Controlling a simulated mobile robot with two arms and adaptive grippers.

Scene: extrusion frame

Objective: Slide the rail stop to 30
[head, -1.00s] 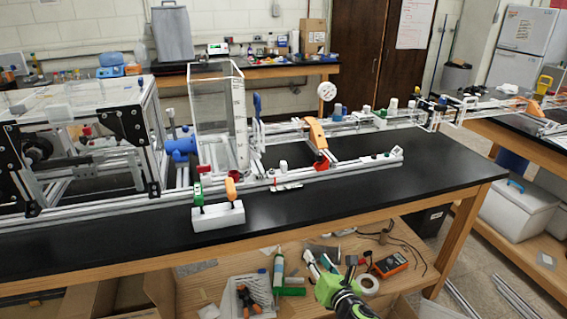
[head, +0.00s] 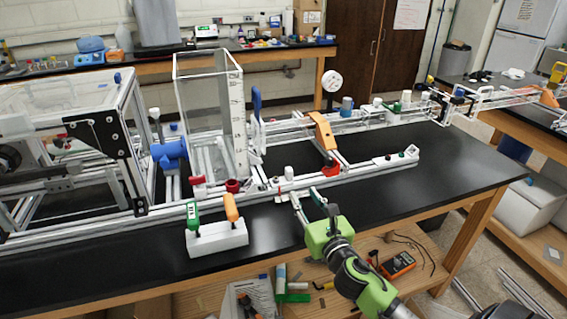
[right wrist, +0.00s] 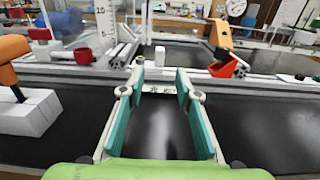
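My right gripper (head: 311,198) is open and empty at the front rail (head: 330,180) of the extrusion frame. In the right wrist view its two teal-lined fingers (right wrist: 160,82) stand apart, pointing at the rail. A small white block with a round knob (head: 289,172), which looks like the rail stop, sits on the rail just beyond the fingertips. It also shows in the right wrist view (right wrist: 159,56), ahead of the gap. A small white plate with dark marks (right wrist: 160,89) shows between the fingers; its numbers are unreadable. My left gripper is out of view.
A white block with green and orange handles (head: 217,238) stands on the black bench left of the gripper. A red part (head: 331,168) under an orange arm (head: 322,131) is to the right. The bench (head: 440,170) is clear farther right.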

